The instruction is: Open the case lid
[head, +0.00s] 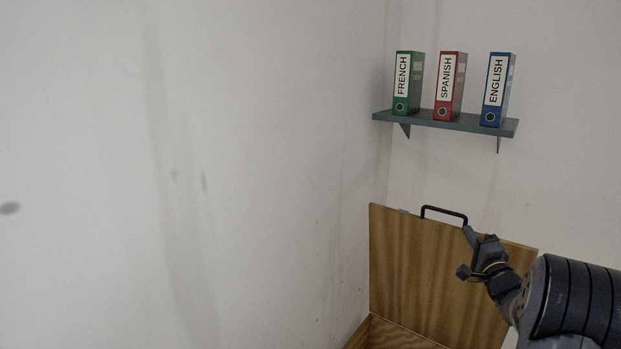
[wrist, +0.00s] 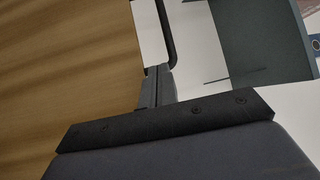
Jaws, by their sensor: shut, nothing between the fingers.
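The case lid (head: 430,265) is a wooden panel standing upright in the head view, with its lower edge at the wooden case (head: 362,335). A black bar handle (head: 443,209) sits on the lid's top edge. My gripper (head: 468,231) is shut and empty, with its fingertips close to the right end of the handle. In the wrist view the lid (wrist: 65,75) fills the left side. The shut fingers (wrist: 157,85) point at the black handle (wrist: 166,30). I cannot tell whether they touch it. The case interior is mostly out of view.
A grey-blue wall shelf (head: 440,121) above the lid bears a green binder (head: 407,85), a red binder (head: 450,85) and a blue binder (head: 497,90). The shelf also shows in the wrist view (wrist: 260,40). White walls stand left of and behind the lid.

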